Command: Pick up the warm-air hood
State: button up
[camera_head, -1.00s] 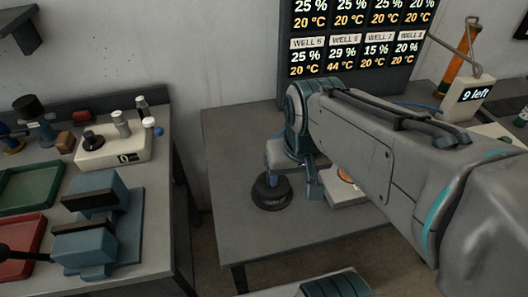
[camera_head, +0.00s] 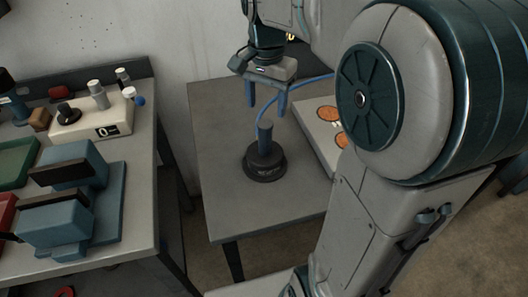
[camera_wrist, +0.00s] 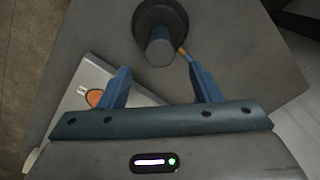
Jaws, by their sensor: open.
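The warm-air hood (camera_head: 264,161), a dark round body with a blue-grey upright handle and a blue cable, stands on the grey table. In the wrist view the hood (camera_wrist: 160,15) is at the top centre, its handle pointing towards the camera. My gripper (camera_head: 266,106) is above the hood, pointing down, with its blue fingers apart and nothing between them. In the wrist view my gripper (camera_wrist: 158,74) has the handle end just beyond the gap between its fingertips. The gripper is not touching the hood.
A pale plate with orange round spots (camera_head: 313,128) lies right of the hood. A bench on the left holds a blue-grey device (camera_head: 70,205), a white box with knobs (camera_head: 90,118) and trays. A gap separates bench and table. My arm hides the right side.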

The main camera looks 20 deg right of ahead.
aim_at(265, 123)
notch_tip(265, 123, down, 8)
jog(key=shift+s+a, duration=0.1)
jog(key=shift+a, duration=0.05)
dwell(0.3)
grip_shut()
